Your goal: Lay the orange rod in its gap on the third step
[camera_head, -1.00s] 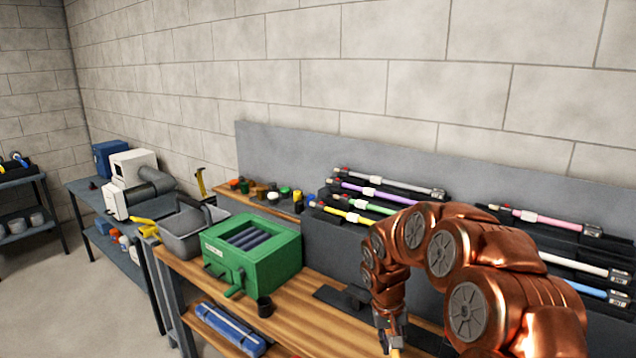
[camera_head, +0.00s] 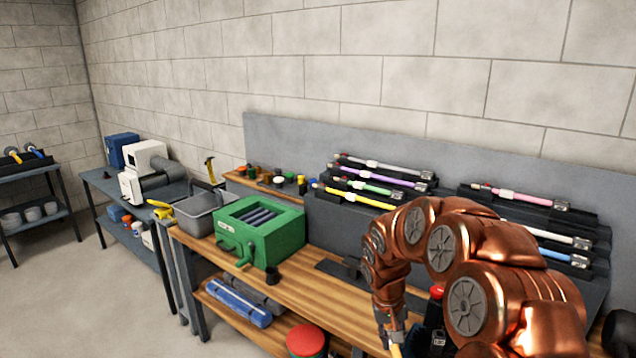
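My gripper (camera_head: 393,335) points down at the bottom of the view, in front of the bench. It appears shut on the orange rod (camera_head: 397,351); only a short piece shows, and the rest is cut off by the lower edge. A stepped black rack (camera_head: 585,221) stands at the right against the grey back panel. It bears a pink rod (camera_head: 525,196) at the top, and lower down a white rod (camera_head: 568,239) and a blue rod (camera_head: 566,259). A bare dark step shows between pink and white. My arm hides the left ends of the lower steps.
A second rack at left holds a grey (camera_head: 385,167), a purple (camera_head: 385,179), a green (camera_head: 370,187) and a yellow rod (camera_head: 358,198). A red-topped container (camera_head: 306,340) is below.

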